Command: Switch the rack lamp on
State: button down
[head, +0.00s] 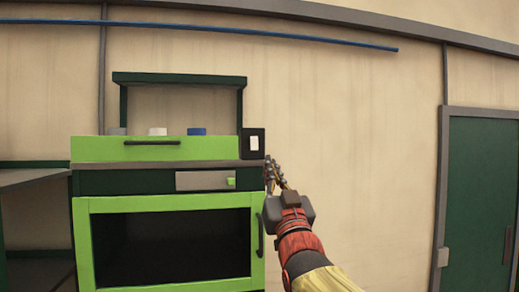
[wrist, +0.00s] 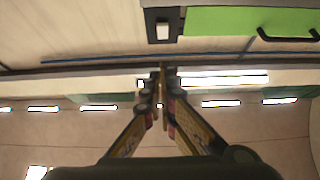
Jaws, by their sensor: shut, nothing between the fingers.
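A black switch box (head: 248,155) with a white rocker (head: 254,143) sits at the right end of the green and dark rack unit. The black box (wrist: 150,28) and its white rocker (wrist: 162,31) also show at the top of the wrist view. My gripper (head: 270,166) is shut and empty, just below and right of the switch in the head view. In the wrist view my gripper's fingertips (wrist: 162,70) meet below the switch; they look apart from it. I cannot make out the lamp itself or which way the rocker is set.
A bright green drawer front (head: 110,149) with a black handle is left of the switch. Grey, white and blue round items stand behind it. Below is an oven-like green-framed opening (head: 170,202). Bare wall (head: 350,140) lies right, then a dark green door (head: 484,200).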

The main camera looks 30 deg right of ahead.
jog(key=shift+d, duration=0.1)
jog(key=p, duration=0.3)
send_near(257, 138)
notch_tip(257, 138, up, 4)
jog(key=w, duration=0.1)
jog(key=w+f+p, duration=0.1)
jog(key=w+d, duration=0.1)
jog(key=shift+w+f, duration=0.15)
jog(key=shift+w, duration=0.2)
jog(key=shift+f, duration=0.1)
